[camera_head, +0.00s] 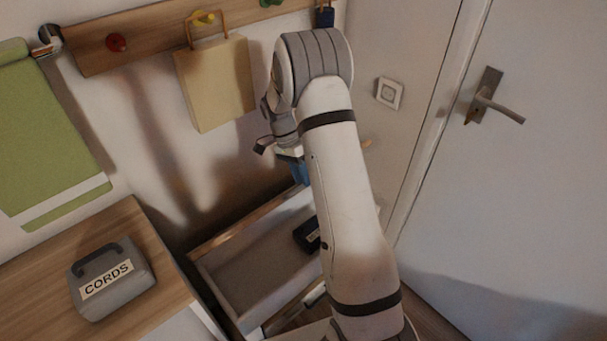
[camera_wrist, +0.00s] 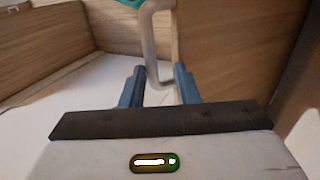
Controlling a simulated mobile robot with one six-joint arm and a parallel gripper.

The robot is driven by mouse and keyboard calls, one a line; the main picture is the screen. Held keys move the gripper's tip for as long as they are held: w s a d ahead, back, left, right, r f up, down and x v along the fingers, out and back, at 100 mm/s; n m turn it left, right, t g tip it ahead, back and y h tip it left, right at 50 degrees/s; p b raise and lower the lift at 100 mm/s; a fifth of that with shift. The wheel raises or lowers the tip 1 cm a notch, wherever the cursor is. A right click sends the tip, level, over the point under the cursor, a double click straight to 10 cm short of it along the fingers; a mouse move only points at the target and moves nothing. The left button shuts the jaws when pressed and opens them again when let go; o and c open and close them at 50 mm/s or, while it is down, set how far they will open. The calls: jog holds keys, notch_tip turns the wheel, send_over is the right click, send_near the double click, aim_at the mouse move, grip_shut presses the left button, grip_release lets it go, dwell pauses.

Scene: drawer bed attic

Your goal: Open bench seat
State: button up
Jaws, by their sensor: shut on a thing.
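A wood-edged box, which looks like the bench (camera_head: 240,232), stands open against the wall in the head view. Its pale inside shows, and I cannot tell which part is the seat panel. My gripper (camera_head: 300,178) is above the box's far right part, mostly hidden by my arm. In the wrist view, the two blue fingers of my gripper (camera_wrist: 159,72) are shut on a pale bent bar (camera_wrist: 150,40). Teal shows at the bar's top. Wooden panels and a white surface lie behind it.
A dark case (camera_head: 307,234) is in the box, partly behind my arm. A grey CORDS case (camera_head: 110,280) sits on the wooden top (camera_head: 40,275) at left. A bag (camera_head: 215,85) hangs from the peg rail (camera_head: 150,25). A white door (camera_head: 530,180) is at right.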

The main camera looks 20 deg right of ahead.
jog(key=shift+w, duration=0.1)
dwell(0.3)
jog(key=shift+r, duration=0.3)
notch_tip(320, 180, up, 10)
jog(key=shift+f, duration=0.25)
